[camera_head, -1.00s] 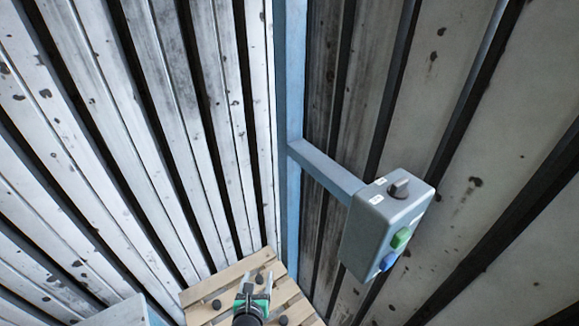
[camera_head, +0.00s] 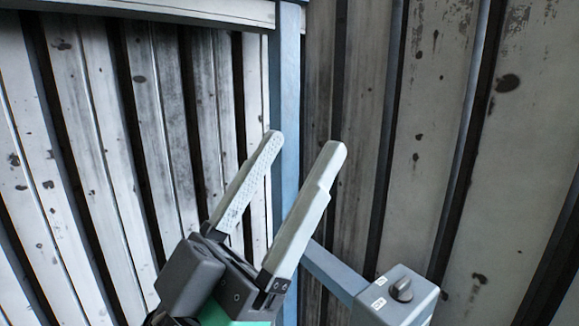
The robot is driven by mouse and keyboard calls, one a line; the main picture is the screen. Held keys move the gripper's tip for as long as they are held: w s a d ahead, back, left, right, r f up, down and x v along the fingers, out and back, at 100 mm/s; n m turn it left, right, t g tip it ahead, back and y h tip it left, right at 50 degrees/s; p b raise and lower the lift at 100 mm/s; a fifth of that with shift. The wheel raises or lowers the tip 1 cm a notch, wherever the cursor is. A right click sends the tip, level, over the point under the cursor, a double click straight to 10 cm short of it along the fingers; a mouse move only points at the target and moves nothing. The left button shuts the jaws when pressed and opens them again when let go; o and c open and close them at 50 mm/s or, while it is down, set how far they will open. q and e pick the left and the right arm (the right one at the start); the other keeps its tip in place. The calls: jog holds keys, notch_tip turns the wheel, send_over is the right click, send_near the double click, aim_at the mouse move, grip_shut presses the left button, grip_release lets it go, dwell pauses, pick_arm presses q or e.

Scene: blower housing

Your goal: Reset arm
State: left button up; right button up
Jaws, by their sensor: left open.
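My left gripper (camera_head: 308,146) shows large and close in the head view, reaching up from the bottom middle. Its two pale grey fingers stand apart and parallel, with nothing between them. The fingers pass in front of the blue post. My right gripper is not in view.
A grey control box (camera_head: 395,300) with a dark rotary knob (camera_head: 402,289) is at the lower right, cut off by the bottom edge. A blue bar (camera_head: 332,270) joins it to the upright blue post (camera_head: 285,90). Corrugated, stained metal walls (camera_head: 95,150) stand behind.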

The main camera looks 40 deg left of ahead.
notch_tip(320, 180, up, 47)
jog(key=p, duration=4.7)
